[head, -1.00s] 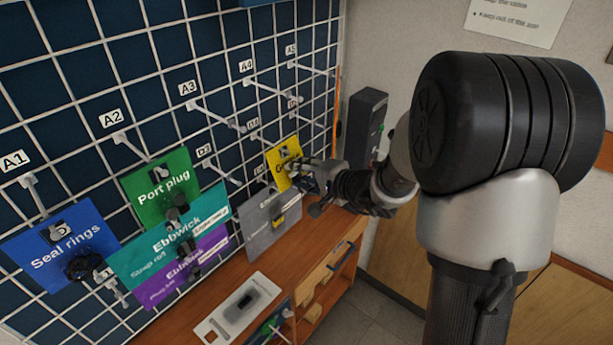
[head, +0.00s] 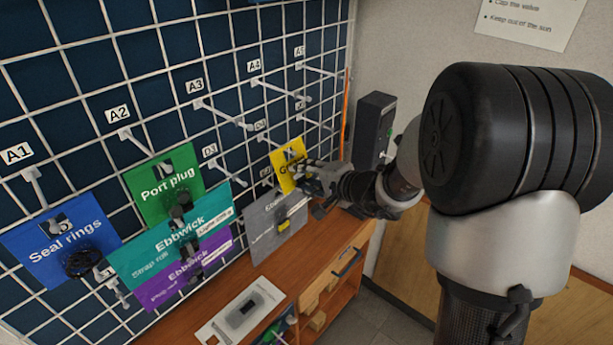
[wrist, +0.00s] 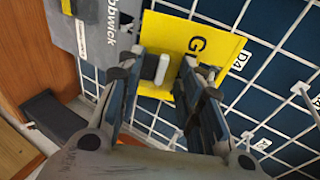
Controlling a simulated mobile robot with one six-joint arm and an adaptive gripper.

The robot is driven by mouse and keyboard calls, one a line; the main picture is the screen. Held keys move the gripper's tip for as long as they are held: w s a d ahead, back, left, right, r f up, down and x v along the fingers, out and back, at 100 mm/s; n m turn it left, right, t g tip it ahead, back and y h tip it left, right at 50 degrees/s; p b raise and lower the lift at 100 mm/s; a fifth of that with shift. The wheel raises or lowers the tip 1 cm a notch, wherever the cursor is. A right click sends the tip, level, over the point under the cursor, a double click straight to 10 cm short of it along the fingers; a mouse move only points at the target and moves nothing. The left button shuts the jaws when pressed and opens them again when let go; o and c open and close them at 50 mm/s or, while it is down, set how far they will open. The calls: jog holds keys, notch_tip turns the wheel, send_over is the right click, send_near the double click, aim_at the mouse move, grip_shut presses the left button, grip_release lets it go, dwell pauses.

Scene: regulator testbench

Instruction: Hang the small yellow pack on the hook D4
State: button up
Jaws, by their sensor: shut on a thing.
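The small yellow pack (head: 287,169) is a flat card with black print and a small pale item on its front. It also shows in the wrist view (wrist: 215,45). My gripper (head: 305,176) is shut on it, with the fingers (wrist: 160,68) at either side of the item. The pack is held in front of the wire grid, tilted in the head view. The D4 label (wrist: 239,61) is just past the card's right edge in the wrist view. The D4 hook's rod is largely hidden behind the card, and I cannot tell whether it passes through the card.
A grey pack (head: 262,230) hangs close below left of the yellow one. Green (head: 150,195), teal, purple and blue (head: 45,250) packs hang further left. Bare hooks A3 (head: 222,115) and A4 (head: 280,91) jut out above. A wooden bench (head: 300,262) stands below.

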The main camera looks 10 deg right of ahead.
jog(key=o, duration=1.2)
jog(key=shift+o, duration=0.2)
jog(key=v, duration=1.2)
jog(key=s+a+n+g+y, duration=0.1)
jog(key=s+a+n+g, duration=0.55)
jog(key=s+a, duration=0.65)
jog(key=s+d+n+h, duration=0.5)
jog(key=s+d+h, duration=0.2)
jog(key=s, duration=0.6)
jog(key=shift+d+g, duration=0.35)
jog(key=shift+d, duration=0.05)
